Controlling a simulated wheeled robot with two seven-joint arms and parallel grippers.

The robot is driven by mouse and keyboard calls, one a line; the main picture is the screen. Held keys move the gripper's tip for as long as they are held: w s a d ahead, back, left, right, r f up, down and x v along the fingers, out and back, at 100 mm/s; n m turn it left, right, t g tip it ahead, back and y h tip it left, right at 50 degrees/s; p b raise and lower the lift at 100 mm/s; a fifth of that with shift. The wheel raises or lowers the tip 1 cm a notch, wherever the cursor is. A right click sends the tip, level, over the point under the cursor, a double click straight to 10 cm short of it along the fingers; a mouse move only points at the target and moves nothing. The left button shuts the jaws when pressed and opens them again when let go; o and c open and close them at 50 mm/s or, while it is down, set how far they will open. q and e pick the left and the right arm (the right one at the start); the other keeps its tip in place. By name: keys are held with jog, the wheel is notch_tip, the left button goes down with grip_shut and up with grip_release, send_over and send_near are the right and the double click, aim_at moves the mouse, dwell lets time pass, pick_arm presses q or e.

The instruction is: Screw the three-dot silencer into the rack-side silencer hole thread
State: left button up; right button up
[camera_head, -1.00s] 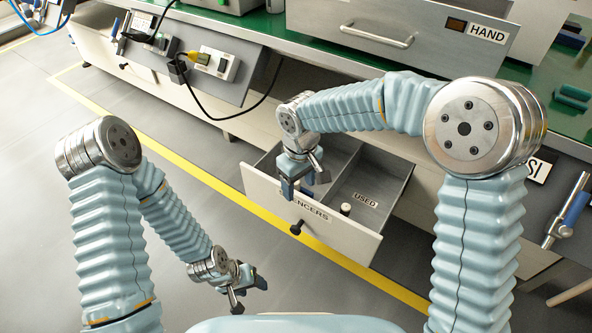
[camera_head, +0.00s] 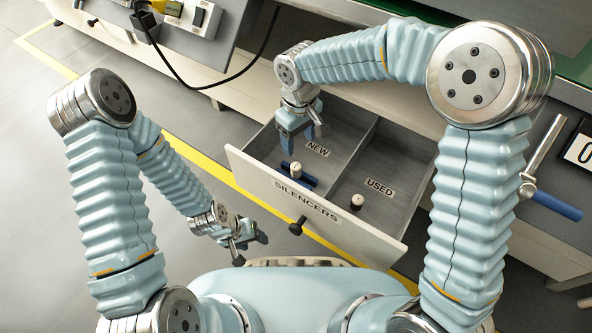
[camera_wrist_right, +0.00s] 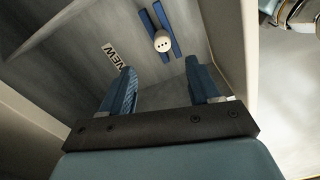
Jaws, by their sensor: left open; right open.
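In the head view, a pale silencer (camera_head: 296,170) stands in a blue holder (camera_head: 309,182) in the NEW compartment of an open drawer. In the right wrist view, the silencer (camera_wrist_right: 162,43) shows what look like three dark dots on its pale top, between two blue bars (camera_wrist_right: 158,16). My right gripper (camera_head: 294,147) is open and empty over the NEW compartment, behind the silencer; its fingers (camera_wrist_right: 159,67) also show in the wrist view, apart from the silencer. My left gripper (camera_head: 251,248) is open and empty outside the drawer, to its left. The silencer hole is not identifiable here.
Another pale silencer (camera_head: 357,201) stands in the USED compartment, beyond a divider (camera_head: 347,165). The drawer front (camera_head: 285,197) has a dark knob (camera_head: 297,226). A black cable (camera_head: 262,70) hangs at the bench front. Floor at left is clear.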

aim_at(296, 166)
notch_tip(296, 166, down, 8)
jog(key=shift+f+b, duration=0.15)
jog(key=shift+b, duration=0.65)
jog(key=f, duration=0.1)
jog(key=f+b, duration=0.1)
jog(key=f, duration=0.3)
jog(key=shift+w+a+f+b, duration=0.1)
jog(key=shift+a+f+b, duration=0.05)
jog(key=shift+a+b, duration=0.15)
jog(key=shift+c, duration=0.4)
jog(key=c, duration=1)
jog(key=shift+c, duration=0.2)
